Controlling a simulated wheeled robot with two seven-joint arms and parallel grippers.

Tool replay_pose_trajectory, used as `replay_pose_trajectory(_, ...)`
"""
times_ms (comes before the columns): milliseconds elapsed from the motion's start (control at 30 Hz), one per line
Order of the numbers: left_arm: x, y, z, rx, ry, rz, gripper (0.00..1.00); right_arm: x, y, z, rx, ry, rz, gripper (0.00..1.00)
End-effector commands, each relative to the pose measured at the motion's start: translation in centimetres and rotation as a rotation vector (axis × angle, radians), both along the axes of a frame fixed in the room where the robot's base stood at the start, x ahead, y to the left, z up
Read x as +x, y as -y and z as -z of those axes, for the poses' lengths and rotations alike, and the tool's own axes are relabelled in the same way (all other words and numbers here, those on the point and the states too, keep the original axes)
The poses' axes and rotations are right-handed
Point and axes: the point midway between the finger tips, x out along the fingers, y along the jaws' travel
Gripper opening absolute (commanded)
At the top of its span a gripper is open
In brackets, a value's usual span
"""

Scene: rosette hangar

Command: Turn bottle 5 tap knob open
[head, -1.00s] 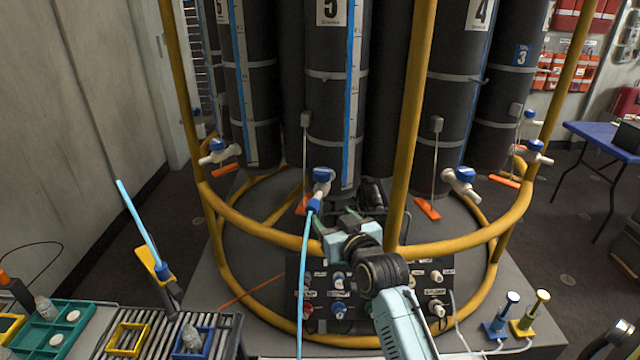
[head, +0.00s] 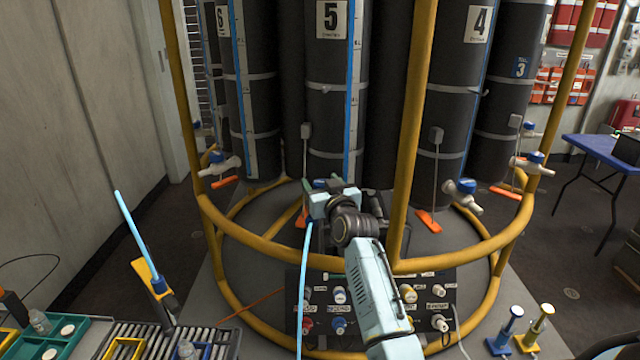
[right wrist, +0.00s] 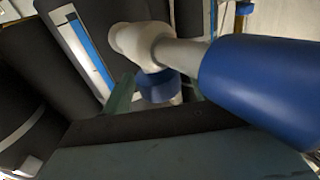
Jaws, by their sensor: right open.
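Bottle 5 (head: 328,115) is a tall dark cylinder with a "5" label, standing behind the yellow rail. Its tap is mostly hidden behind my right gripper (head: 327,190) in the head view. In the right wrist view the white tap body (right wrist: 150,45) shows close up. A short blue part (right wrist: 157,88), which looks like the knob, sits at the mouth of the open right gripper, with a teal finger on its left. Whether the fingers touch it I cannot tell. A larger blue sleeve (right wrist: 260,88) lies to the right, nearer the camera. My left gripper is out of view.
A yellow rail (head: 407,150) stands just right of my right arm. A panel of connectors (head: 430,300) lies below. Neighbouring taps (head: 462,192) sit either side, at bottles 4 and 6.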

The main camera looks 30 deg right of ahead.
Motion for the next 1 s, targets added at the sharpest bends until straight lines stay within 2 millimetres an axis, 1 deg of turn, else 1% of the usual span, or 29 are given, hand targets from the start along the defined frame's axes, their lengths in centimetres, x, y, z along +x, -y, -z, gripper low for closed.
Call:
replay_pose_trajectory(100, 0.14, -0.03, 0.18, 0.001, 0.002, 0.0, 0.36, 0.93, 0.23, 0.03, -0.001, 0.0, 0.0, 0.61)
replay_pose_trajectory(200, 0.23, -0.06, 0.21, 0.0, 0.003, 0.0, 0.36, 1.31, 0.34, -0.04, -0.001, 0.001, 0.001, 0.61)
replay_pose_trajectory(500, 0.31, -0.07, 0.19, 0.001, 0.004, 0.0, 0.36, 1.42, 0.35, -0.01, -0.001, 0.0, 0.001, 0.61)
replay_pose_trajectory(833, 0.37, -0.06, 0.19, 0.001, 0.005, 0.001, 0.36, 1.4, 0.34, 0.0, -0.001, 0.0, 0.0, 0.18)
replay_pose_trajectory(867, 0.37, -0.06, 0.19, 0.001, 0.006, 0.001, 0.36, 1.4, 0.34, 0.0, -0.001, 0.0, 0.0, 0.16)
replay_pose_trajectory(1000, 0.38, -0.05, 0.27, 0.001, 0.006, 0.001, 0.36, 1.39, 0.38, 0.02, -0.003, -0.001, -0.004, 0.16)
